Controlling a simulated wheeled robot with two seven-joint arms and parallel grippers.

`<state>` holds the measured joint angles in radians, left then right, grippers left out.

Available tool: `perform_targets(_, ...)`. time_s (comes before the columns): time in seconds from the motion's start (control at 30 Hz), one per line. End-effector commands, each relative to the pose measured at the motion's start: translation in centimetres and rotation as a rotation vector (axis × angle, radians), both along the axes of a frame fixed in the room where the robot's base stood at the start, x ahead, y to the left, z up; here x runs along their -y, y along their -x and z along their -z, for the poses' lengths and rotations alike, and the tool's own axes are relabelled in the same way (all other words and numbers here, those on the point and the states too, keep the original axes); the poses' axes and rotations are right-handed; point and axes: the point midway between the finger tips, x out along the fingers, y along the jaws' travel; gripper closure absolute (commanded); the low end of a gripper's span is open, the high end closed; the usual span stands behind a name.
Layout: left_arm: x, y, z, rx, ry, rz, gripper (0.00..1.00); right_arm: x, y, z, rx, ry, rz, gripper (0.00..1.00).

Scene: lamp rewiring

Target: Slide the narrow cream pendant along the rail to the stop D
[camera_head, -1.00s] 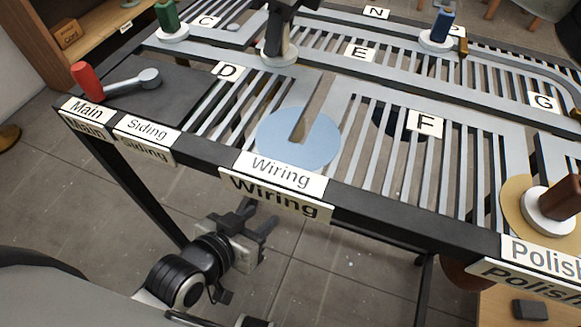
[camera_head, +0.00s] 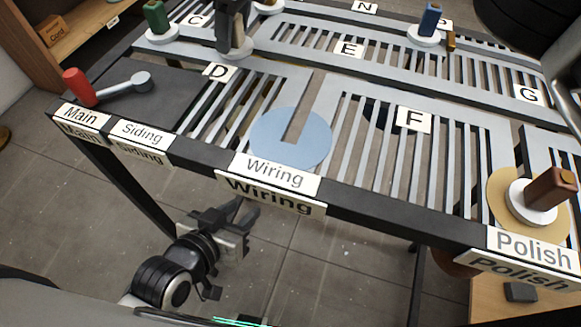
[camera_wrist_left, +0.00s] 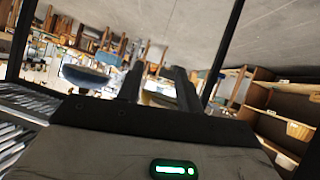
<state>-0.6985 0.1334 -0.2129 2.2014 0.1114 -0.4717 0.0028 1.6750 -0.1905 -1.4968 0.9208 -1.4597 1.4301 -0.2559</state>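Another pale base (camera_head: 268,7) with a yellowish upright is cut by the top edge. My left gripper (camera_head: 240,216) is below the table's front edge, open and empty; its separated fingers show in the left wrist view (camera_wrist_left: 160,88).
A green-handled piece (camera_head: 156,18) stands near C, a blue-handled one (camera_head: 430,20) at the back right, and a brown one (camera_head: 551,188) at Polish. A red-handled lever (camera_head: 80,87) is at left. The blue Wiring disc (camera_head: 290,150) is bare.

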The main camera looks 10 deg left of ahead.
Motion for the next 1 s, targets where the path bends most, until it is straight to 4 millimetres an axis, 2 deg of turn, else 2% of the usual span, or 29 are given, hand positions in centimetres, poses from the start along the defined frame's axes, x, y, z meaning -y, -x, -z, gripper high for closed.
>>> perform_targets(0.03,0.0,0.0,0.1,0.0,0.0,0.0,0.64,0.0,0.2,0.5,-0.007,0.007,-0.003,0.51)
perform_targets(0.53,-0.1,0.0,0.4,-0.004,-0.008,0.001,0.64,0.0,0.3,0.6,-0.009,0.01,-0.005,0.51)
perform_targets(0.67,-0.4,0.1,2.0,-0.021,-0.044,0.006,0.64,0.1,0.3,0.6,-0.009,0.01,-0.005,0.51)
perform_targets(0.83,-1.3,0.6,5.8,-0.061,-0.131,0.024,0.64,0.1,0.3,0.5,-0.009,0.01,-0.005,0.51)
perform_targets(1.0,-1.2,0.5,5.9,-0.054,-0.126,0.025,0.64,1.1,0.3,-3.9,0.0,0.005,-0.002,0.51)
